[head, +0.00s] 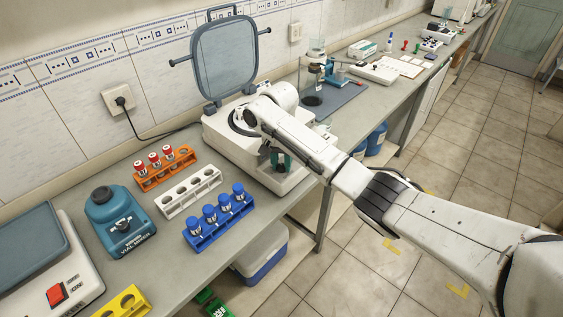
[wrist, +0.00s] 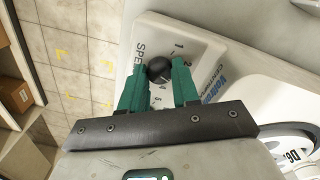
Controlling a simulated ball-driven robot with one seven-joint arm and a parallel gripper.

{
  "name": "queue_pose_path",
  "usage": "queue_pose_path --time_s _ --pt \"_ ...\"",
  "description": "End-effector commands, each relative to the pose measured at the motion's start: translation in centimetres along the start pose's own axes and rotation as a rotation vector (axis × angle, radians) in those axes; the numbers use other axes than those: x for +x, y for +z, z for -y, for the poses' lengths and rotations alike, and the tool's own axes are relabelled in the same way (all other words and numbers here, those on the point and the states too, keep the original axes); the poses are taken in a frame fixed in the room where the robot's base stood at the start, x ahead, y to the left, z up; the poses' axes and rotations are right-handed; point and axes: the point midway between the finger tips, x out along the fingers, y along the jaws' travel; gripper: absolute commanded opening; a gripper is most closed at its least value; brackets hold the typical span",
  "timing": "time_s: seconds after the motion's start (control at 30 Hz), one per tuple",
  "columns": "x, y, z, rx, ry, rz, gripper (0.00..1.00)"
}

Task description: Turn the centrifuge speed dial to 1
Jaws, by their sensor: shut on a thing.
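The white centrifuge (head: 222,141) stands on the bench with its grey lid (head: 225,60) raised. Its black round speed dial (wrist: 159,67) sits on a pale sloped panel (wrist: 196,46) with tick marks, a "2" to the right of the dial and part of the word "SPEED" to its left. My gripper (wrist: 160,78) has its two green fingers on either side of the dial, shut on it. In the head view my gripper (head: 280,161) is at the centrifuge's front, and the dial is hidden there. I cannot tell which mark the dial points to.
Orange (head: 166,170), white (head: 188,194) and blue (head: 219,223) tube racks stand left of the centrifuge, near a teal vial mixer (head: 120,221). A glass apparatus on a dark mat (head: 345,93) stands beyond it. Open floor (head: 350,270) lies in front of the bench.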

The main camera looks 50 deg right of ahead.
Motion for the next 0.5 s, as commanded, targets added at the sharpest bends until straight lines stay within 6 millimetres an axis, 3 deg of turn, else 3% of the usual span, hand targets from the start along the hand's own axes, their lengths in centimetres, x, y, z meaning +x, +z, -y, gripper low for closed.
queue_pose_path --time_s 0.17,0.5 --pt "-0.02 0.00 -0.01 0.000 0.000 0.000 0.00" --pt "-0.18 0.13 0.06 -0.055 0.001 0.001 0.00"
